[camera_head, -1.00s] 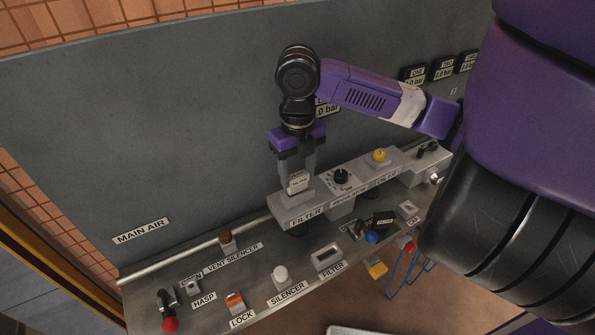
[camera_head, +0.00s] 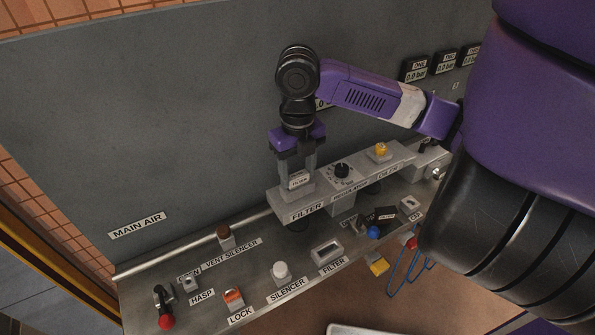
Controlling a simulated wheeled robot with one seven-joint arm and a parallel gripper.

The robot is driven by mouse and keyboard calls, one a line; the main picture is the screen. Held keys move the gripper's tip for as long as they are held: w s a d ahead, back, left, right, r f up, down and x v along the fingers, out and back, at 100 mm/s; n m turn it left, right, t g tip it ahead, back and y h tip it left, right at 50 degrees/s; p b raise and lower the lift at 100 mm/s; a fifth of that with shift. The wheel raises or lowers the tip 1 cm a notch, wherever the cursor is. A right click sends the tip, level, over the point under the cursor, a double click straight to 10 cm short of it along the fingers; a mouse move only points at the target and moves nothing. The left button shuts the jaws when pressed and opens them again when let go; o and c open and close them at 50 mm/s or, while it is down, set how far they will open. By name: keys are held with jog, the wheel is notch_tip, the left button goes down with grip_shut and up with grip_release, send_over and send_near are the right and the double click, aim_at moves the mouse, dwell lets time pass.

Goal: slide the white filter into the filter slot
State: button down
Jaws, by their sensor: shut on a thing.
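The white filter (camera_head: 299,180) is a small pale block with a dark-edged label. My gripper (camera_head: 297,172) points down and is shut on it, with a finger on either side. The filter stands upright at the top of the grey block labelled FILTER (camera_head: 305,206). Its lower end meets the top of that block, where the slot opening is hidden. I cannot tell how deep the filter sits.
The regulator knob (camera_head: 342,171) and a yellow knob (camera_head: 381,150) stand right of the filter block. On the shelf in front are an empty-looking FILTER holder (camera_head: 327,252), a white silencer (camera_head: 281,271), an orange lock (camera_head: 233,298) and a red-ended lever (camera_head: 166,321). The grey panel rises behind.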

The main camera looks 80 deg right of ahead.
aim_at(297, 175)
jog(key=shift+f, duration=0.3)
jog(key=c, duration=0.5)
grip_release()
jog(key=shift+r, duration=0.1)
notch_tip(297, 175, up, 8)
jog(key=shift+f+b, duration=0.15)
jog(key=shift+b, duration=0.15)
